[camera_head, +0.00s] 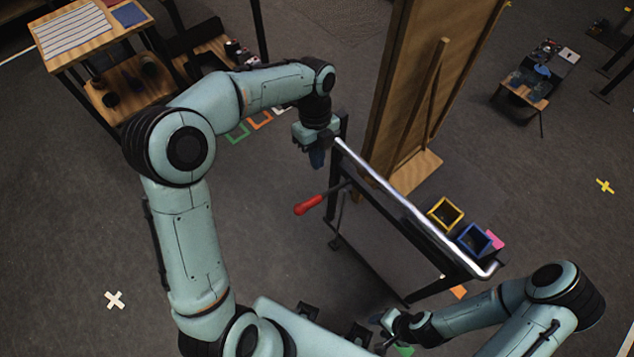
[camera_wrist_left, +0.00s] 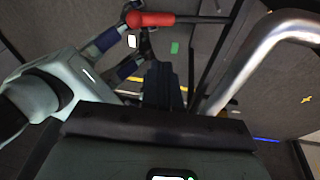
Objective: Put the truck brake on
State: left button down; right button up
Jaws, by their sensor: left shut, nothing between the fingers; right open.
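The truck (camera_head: 370,240) is a dark cart with a silver handle bar along its top edge. Its brake lever (camera_head: 309,205) has a red grip and sticks out from the truck's left side. The red grip also shows at the top of the left wrist view (camera_wrist_left: 150,19). My left gripper (camera_head: 317,158) is shut and empty, pointing down beside the far end of the handle bar, above and beyond the red grip. Its dark fingers show in the left wrist view (camera_wrist_left: 163,88). My right gripper (camera_head: 382,319) is open near the bottom, apart from the truck.
A yellow bin (camera_head: 445,214) and a blue bin (camera_head: 474,240) sit beside the handle bar. A tall wooden board (camera_head: 415,90) stands just behind the truck. A wooden table (camera_head: 90,42) is at the upper left. The floor left of the lever is clear.

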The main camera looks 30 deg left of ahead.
pick_arm(q)
jog(key=shift+s, duration=0.15)
pick_arm(e)
jog(key=shift+s, duration=0.15)
pick_arm(q)
jog(key=b, duration=0.1)
send_over(312, 202)
jog(key=w, duration=0.2)
jog(key=x, duration=0.3)
jog(key=w+x, duration=0.1)
jog(key=x, duration=0.5)
jog(key=shift+w+a+f, duration=0.25)
jog(key=shift+w+f, duration=0.1)
jog(key=f, duration=0.3)
jog(key=shift+s+a+f, duration=0.1)
jog(key=shift+s+a, duration=0.3)
jog(key=shift+s+a+f, duration=0.1)
jog(key=shift+a+f, duration=0.1)
jog(key=shift+f, duration=0.25)
pick_arm(e)
jog(key=shift+s+f, duration=0.4)
jog(key=shift+f, duration=0.4)
jog(key=shift+f, duration=0.1)
